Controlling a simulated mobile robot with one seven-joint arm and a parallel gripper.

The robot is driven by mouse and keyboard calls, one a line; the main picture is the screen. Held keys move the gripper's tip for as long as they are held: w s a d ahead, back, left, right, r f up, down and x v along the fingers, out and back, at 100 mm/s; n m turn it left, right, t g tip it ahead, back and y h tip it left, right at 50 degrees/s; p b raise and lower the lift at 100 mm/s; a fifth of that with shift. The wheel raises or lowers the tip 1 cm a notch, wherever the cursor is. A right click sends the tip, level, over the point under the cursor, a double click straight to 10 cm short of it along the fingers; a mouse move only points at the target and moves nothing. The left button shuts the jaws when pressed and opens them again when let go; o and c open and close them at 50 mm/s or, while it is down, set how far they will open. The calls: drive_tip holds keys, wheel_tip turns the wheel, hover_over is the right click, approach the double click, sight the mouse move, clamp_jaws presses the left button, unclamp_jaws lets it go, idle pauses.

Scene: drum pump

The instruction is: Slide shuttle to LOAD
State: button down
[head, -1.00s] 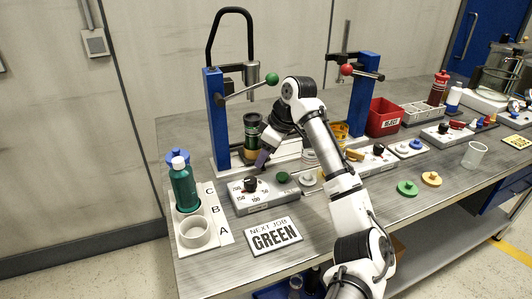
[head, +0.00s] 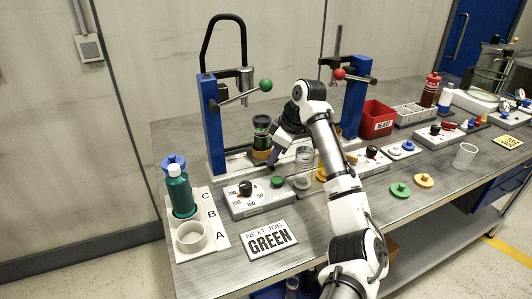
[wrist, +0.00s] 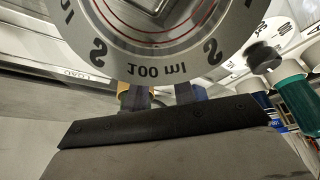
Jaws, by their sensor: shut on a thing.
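The shuttle seems to be the amber-coloured carrier (head: 261,154) low on the pale rail between the two blue posts. A dark green-banded cylinder (head: 262,132) stands upright on it. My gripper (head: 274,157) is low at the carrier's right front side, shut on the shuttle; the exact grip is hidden. In the wrist view the two bluish fingers (wrist: 161,95) are close together, partly covered by a large round piece marked 100 ml (wrist: 158,70).
The left blue post (head: 212,125) carries a lever with a green ball (head: 266,85). A clear vessel (head: 304,157) stands right of my gripper. A dial box (head: 250,199) and the GREEN sign (head: 270,240) lie in front. A green bottle (head: 180,190) stands at left.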

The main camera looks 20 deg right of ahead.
drive_tip(key=shift+d, duration=0.1)
drive_tip(key=c, duration=1.1)
unclamp_jaws()
drive_tip(key=shift+c, duration=0.2)
drive_tip(key=v, duration=1.4)
drive_tip(key=shift+f, duration=0.1)
